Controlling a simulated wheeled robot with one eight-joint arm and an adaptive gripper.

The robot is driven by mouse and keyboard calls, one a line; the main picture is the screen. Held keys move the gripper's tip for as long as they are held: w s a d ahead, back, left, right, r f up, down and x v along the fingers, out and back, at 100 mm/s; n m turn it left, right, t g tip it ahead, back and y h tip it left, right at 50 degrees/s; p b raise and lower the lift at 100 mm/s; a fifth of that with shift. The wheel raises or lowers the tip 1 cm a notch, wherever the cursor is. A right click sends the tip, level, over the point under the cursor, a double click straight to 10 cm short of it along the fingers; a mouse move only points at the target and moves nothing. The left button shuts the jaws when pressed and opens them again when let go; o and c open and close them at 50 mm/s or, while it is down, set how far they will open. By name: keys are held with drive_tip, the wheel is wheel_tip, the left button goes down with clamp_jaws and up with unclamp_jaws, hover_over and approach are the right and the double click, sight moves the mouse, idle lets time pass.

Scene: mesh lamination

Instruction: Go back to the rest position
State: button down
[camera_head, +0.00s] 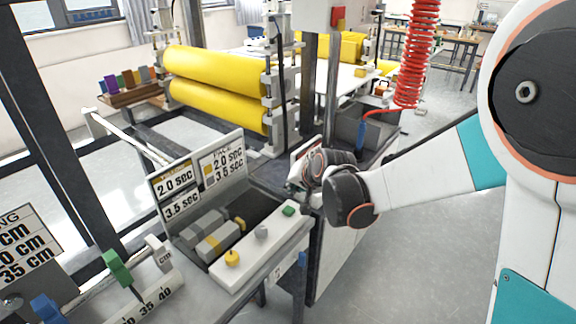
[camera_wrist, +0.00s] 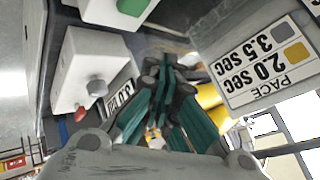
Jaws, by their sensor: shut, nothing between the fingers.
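My arm reaches in from the right in the head view, and my gripper (camera_head: 300,188) is at its far end, by the right end of the control panel near the green button (camera_head: 288,211). The gripper is small and partly hidden by the wrist there. In the wrist view my gripper (camera_wrist: 163,75) shows dark and teal fingers shut together with nothing between them. I cannot tell whether the fingers touch anything.
A pace sign (camera_wrist: 262,62) stands close to the right of the fingers; it also shows in the head view (camera_head: 197,172). Yellow rollers (camera_head: 215,85) are behind the panel. A red coiled hose (camera_head: 418,55) hangs beside my arm. Open floor (camera_head: 400,250) lies below my arm.

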drive_tip(key=s+d+r+n+h, duration=0.1)
drive_tip(key=s+d+r, duration=0.4)
drive_tip(key=s, duration=0.3)
drive_tip(key=s+d+r+n+h, duration=0.1)
drive_tip(key=s+d+r, duration=0.3)
drive_tip(key=s+d, duration=0.25)
drive_tip(key=s+d+h, duration=0.1)
drive_tip(key=s+d, duration=0.2)
drive_tip(key=s, duration=0.5)
drive_tip(key=s+d+n+g+h, duration=0.1)
drive_tip(key=s+d, duration=0.3)
drive_tip(key=s, duration=0.4)
drive_tip(key=shift+s+f, duration=0.3)
drive_tip(key=shift+s, duration=0.1)
